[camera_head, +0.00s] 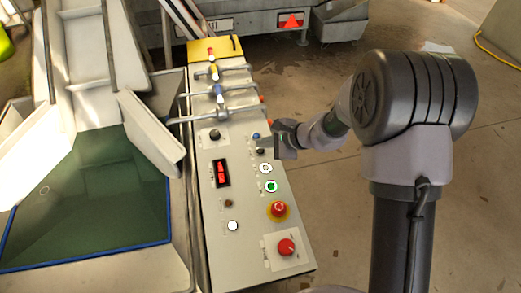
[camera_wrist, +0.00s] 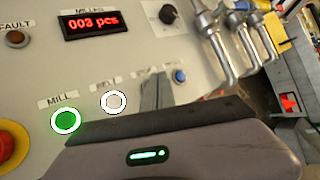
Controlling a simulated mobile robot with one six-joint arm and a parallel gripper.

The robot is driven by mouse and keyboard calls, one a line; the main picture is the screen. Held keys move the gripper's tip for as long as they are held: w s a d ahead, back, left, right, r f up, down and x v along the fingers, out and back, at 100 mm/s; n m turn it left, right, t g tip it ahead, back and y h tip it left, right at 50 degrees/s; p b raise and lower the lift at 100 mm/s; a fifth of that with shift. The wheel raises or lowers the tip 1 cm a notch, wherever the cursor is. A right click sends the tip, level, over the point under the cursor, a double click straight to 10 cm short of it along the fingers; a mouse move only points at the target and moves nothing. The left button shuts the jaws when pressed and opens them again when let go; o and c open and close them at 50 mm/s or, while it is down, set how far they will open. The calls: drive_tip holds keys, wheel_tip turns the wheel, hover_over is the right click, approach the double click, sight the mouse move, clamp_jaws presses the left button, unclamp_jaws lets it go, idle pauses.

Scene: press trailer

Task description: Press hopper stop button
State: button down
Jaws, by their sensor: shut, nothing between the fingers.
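The sloped control panel (camera_head: 205,160) carries the buttons. In the head view a column of them holds a blue button (camera_head: 256,136), a dark button (camera_head: 260,151), a white-ringed button (camera_head: 266,168) and a green button (camera_head: 271,186). My gripper (camera_head: 279,146) is shut and empty, just right of the blue and dark buttons. In the wrist view its fingers (camera_wrist: 157,91) stand between the white button (camera_wrist: 113,102) labelled BELT and the blue button (camera_wrist: 179,76). They hide the spot between, and the labels there cannot be read. I cannot tell whether they touch the panel.
A red emergency stop (camera_head: 278,209) on yellow and a red rotary switch (camera_head: 286,247) sit lower on the panel. Metal valve pipes with levers (camera_head: 220,91) rise at its far end. The MILL button (camera_wrist: 66,121) glows green. The display (camera_wrist: 96,22) reads 003 pcs.

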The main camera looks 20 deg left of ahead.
sight(263, 152)
idle(0.8)
drive_tip(key=shift+f+b, duration=0.45)
drive_tip(key=shift+b, duration=0.25)
drive_tip(key=shift+f+b, duration=0.35)
drive_tip(key=shift+b, duration=0.1)
idle(0.5)
drive_tip(key=shift+r+p, duration=0.45)
drive_tip(key=shift+r, duration=0.35)
drive_tip(key=shift+r, duration=0.1)
drive_tip(key=shift+r+p, duration=1.7)
drive_tip(key=shift+r, duration=0.7)
